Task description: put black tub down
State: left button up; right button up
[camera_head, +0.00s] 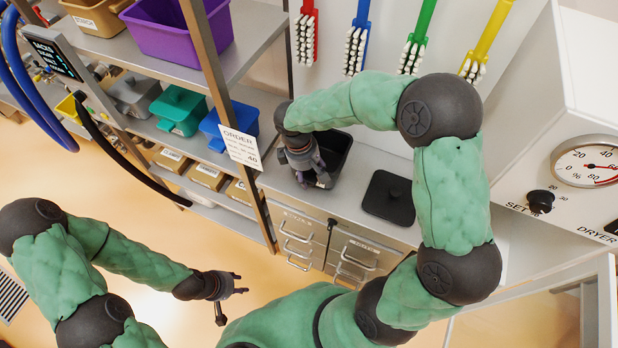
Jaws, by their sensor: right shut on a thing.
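The black tub (342,148) is at the grey counter, partly hidden behind my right gripper (316,182). My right gripper points down at the tub's near left side and is shut on it. I cannot tell whether the tub's base touches the counter. A flat black lid (389,198) lies on the counter to the right of the tub. My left gripper (231,295) is low over the open floor at lower left, away from the tub, with its fingers apart and nothing between them.
Shelves on the left hold a purple bin (180,30), a teal tub (178,109) and a blue tub (229,124). An order card (240,148) hangs on the shelf post. Drawers (300,235) are under the counter. A white dryer (585,110) stands at right.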

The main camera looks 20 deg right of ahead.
jog(key=shift+w+d+f, duration=0.1)
jog(key=shift+w+f, duration=0.2)
jog(key=shift+f, duration=0.15)
jog(key=shift+w+f+b, duration=0.15)
jog(key=shift+f+b, duration=0.2)
jog(key=shift+f, duration=1.2)
jog(key=shift+f, duration=0.15)
jog(key=o, duration=1.4)
jog(key=shift+r, duration=0.55)
jog(key=r, duration=0.3)
jog(key=a+r+p, duration=0.1)
jog(key=r, duration=0.3)
jog(key=a+r+p, duration=0.1)
jog(key=r, duration=0.3)
jog(key=shift+w, duration=0.35)
